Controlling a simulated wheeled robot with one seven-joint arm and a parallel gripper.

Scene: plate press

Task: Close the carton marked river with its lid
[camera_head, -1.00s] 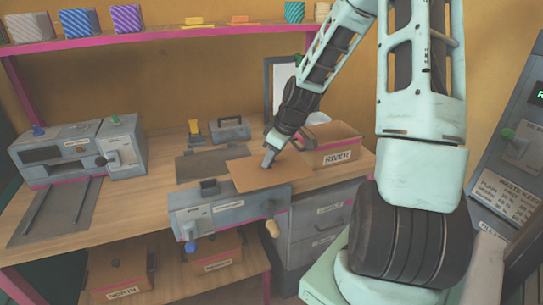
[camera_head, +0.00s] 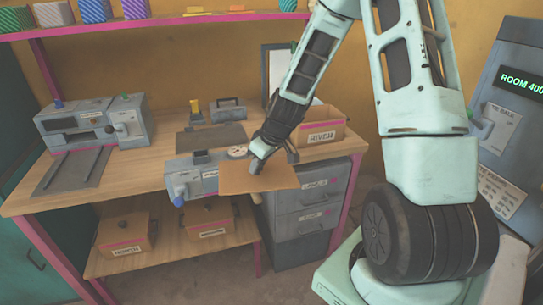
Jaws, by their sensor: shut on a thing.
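The carton marked RIVER (camera_head: 322,136) stands at the right end of the workbench, its label facing me. It has no cover on it and its top looks open. My gripper (camera_head: 257,165) is shut on a flat brown lid (camera_head: 275,179). The lid is held roughly level in front of and to the left of the carton, apart from it. It hides part of the grey press and the bench's front edge. My arm passes in front of the carton's left side.
A grey press (camera_head: 185,180) with a dial (camera_head: 237,152) is at the bench front. Another grey machine (camera_head: 95,122) stands at left. Two lidded cartons, one marked NORTH (camera_head: 122,235), sit on the lower shelf. A drawer cabinet (camera_head: 312,205) is under the bench's right end.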

